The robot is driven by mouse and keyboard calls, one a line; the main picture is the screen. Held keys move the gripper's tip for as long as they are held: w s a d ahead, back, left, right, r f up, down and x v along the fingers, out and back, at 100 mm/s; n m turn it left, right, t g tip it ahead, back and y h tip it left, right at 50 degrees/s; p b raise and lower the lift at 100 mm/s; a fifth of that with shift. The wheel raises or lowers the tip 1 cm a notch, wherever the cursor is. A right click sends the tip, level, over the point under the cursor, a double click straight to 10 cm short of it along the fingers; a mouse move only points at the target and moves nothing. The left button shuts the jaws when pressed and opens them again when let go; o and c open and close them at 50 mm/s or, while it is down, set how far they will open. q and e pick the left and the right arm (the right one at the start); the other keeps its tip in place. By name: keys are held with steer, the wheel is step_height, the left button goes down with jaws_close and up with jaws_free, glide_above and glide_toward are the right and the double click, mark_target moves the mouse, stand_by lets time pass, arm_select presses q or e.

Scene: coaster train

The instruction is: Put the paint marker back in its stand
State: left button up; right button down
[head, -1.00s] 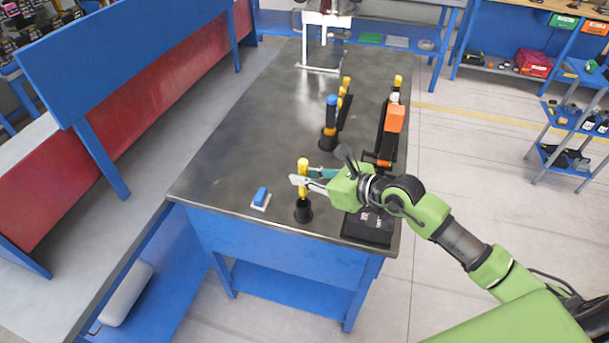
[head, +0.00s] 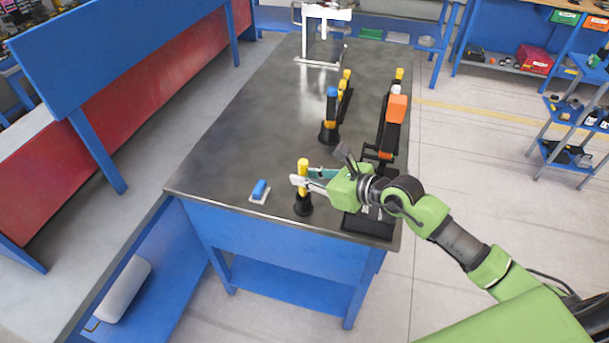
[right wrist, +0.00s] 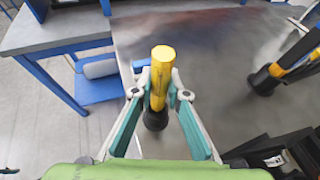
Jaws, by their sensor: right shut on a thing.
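The yellow paint marker (head: 303,166) stands upright near the table's front edge. My right gripper (head: 302,183) comes in from the right and is shut on it. A black round stand (head: 303,208) is directly under the marker, and the marker's lower end lines up with it. I cannot tell how deep the marker sits in it. In the right wrist view the marker (right wrist: 161,68) is between the fingertips (right wrist: 160,92), with the black stand (right wrist: 155,121) below. My left gripper is not in view.
A blue-and-white block (head: 260,190) lies left of the stand. Behind are a second black stand (head: 328,137) with a blue-topped yellow thing (head: 331,108) and a black rack with an orange block (head: 397,107). A black tray (head: 367,226) lies at the right front corner. The table's left side is clear.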

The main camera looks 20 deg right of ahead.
mark_target(305, 194)
steer(key=shift+f+b, duration=1.05)
steer(key=shift+f, duration=0.45)
steer(key=shift+f, duration=0.1)
steer(key=c, duration=1.9)
jaws_free()
steer(key=shift+s, duration=0.1)
steer(key=v, duration=1.2)
